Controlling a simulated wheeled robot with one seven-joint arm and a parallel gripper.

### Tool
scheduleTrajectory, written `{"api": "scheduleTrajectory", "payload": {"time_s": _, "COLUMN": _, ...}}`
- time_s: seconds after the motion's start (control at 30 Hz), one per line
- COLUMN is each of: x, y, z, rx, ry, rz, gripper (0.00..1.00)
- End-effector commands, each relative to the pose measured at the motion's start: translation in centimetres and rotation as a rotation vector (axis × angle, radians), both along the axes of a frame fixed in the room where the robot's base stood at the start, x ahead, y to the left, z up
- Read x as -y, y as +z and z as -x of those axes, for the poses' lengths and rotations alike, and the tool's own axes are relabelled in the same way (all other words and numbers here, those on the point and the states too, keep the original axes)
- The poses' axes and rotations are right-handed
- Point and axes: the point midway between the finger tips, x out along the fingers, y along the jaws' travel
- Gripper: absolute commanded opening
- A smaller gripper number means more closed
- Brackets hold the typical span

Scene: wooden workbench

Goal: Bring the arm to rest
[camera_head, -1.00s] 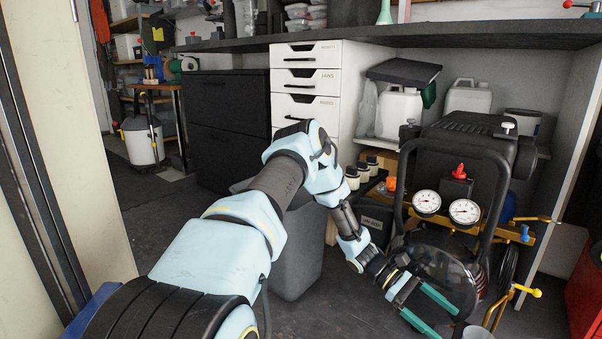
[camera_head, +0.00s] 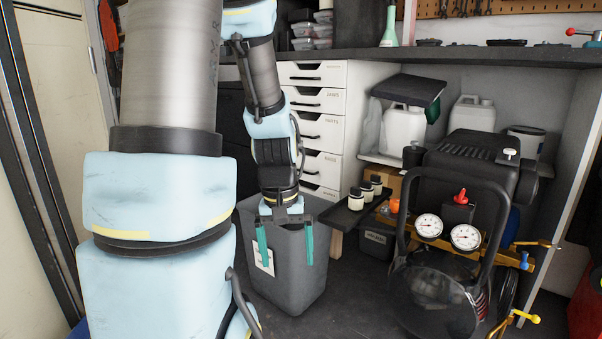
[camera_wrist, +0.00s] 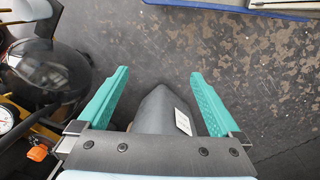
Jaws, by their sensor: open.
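My gripper (camera_head: 285,246) points down in the head view, with its two teal fingers spread apart and nothing between them. It is in front of or over the grey bin (camera_head: 318,262); the exact gap cannot be told. In the wrist view my gripper (camera_wrist: 160,98) also shows open and empty. Part of the grey bin (camera_wrist: 153,112) shows between and below the fingers there. My arm is raised at the left of the head view, folded so that the forearm hangs down.
A compressor with two gauges (camera_head: 447,232) stands right of the bin. White drawers (camera_head: 318,130) stand behind, under the dark workbench top (camera_head: 470,58). Small jars (camera_head: 357,199) sit on a dark shelf. Bare floor (camera_wrist: 230,60) fills much of the wrist view.

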Motion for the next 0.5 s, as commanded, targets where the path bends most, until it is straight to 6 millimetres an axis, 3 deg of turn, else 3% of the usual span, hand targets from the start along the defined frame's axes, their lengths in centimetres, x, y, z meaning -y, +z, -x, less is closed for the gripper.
{"api": "scheduleTrajectory", "payload": {"time_s": 0.23, "x": -4.0, "y": 3.7, "z": 1.9, "rx": 0.148, "ry": -0.062, "rz": -0.058, "gripper": 1.00}}
{"api": "scheduleTrajectory", "payload": {"time_s": 0.5, "x": -3.8, "y": 9.3, "z": 1.7, "rx": 0.143, "ry": -0.063, "rz": -0.058, "gripper": 1.00}}
